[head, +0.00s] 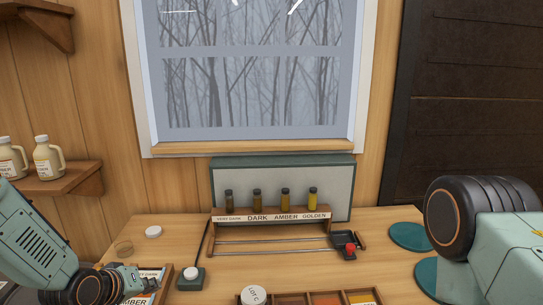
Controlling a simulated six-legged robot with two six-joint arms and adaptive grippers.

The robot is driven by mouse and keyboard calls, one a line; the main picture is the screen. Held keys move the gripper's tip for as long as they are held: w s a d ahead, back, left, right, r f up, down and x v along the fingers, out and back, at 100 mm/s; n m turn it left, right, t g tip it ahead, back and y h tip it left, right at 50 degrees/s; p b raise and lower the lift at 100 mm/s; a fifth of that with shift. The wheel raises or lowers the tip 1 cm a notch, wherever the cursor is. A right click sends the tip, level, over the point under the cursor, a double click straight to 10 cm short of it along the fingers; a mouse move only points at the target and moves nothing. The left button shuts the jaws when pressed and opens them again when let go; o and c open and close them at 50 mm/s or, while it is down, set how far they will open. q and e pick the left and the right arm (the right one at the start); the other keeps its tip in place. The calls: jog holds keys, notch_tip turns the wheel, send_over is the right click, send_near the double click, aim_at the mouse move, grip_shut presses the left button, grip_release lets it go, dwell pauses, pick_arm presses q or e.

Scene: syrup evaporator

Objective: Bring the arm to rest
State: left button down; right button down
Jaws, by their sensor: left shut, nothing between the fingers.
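My left gripper (134,279) is low at the left of the head view, with its arm coming in from the left edge. My right arm shows only as a thick dark joint and a pale green link at the right edge. Its gripper is outside the picture.
A wooden rack (270,217) with several syrup vials stands before a grey panel (283,178).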

pick_arm(q)
jog(key=s+d+f+m+g+b, duration=0.1)
jog(key=s+f+g+b, duration=0.2)
jog(key=s+f+b, duration=0.3)
jog(key=s+d+f+m+g+y+b, duration=0.1)
jog(key=s+f+b, duration=0.6)
jog(key=s+f, duration=1)
jog(key=s+d+f+m+g+y+b, duration=0.1)
jog(key=s+f+b, duration=0.5)
jog(key=s+f, duration=0.6)
jog(key=s+d+m+g, duration=0.1)
jog(key=s+m+g, duration=0.1)
jog(key=g, duration=0.1)
jog(key=shift+d+f+g, duration=0.25)
jog(key=shift+d+g, duration=0.1)
jog(key=shift+g, duration=0.05)
